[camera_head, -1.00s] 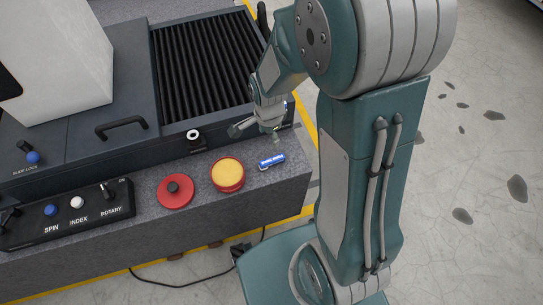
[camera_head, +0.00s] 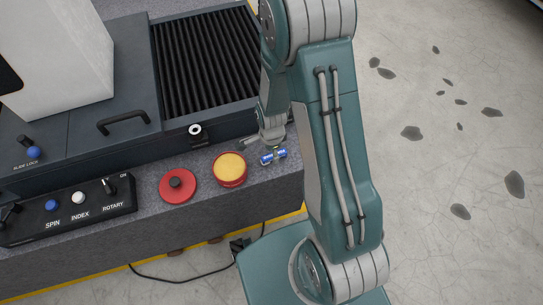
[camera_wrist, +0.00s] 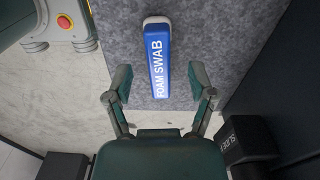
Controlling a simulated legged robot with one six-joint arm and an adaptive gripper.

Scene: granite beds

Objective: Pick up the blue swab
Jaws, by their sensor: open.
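The blue swab (camera_wrist: 158,65) lies on the speckled granite top, a blue bar with white "FOAM SWAB" lettering and a pale end at the top of the wrist view. In the head view the blue swab (camera_head: 273,156) is near the right end of the bed, partly covered by a fingertip. My gripper (camera_wrist: 160,88) is open, its two fingers on either side of the swab's lower end in the wrist view, with gaps on both sides. In the head view my gripper (camera_head: 265,143) is right over the swab. I cannot tell its exact height above it.
A red tin with yellow contents (camera_head: 230,169) stands just left of the swab. A red round piece with a dark knob (camera_head: 177,185) and a control panel (camera_head: 75,211) are further left. The dark machine body (camera_head: 80,155) rises behind. The granite edge is close on the right.

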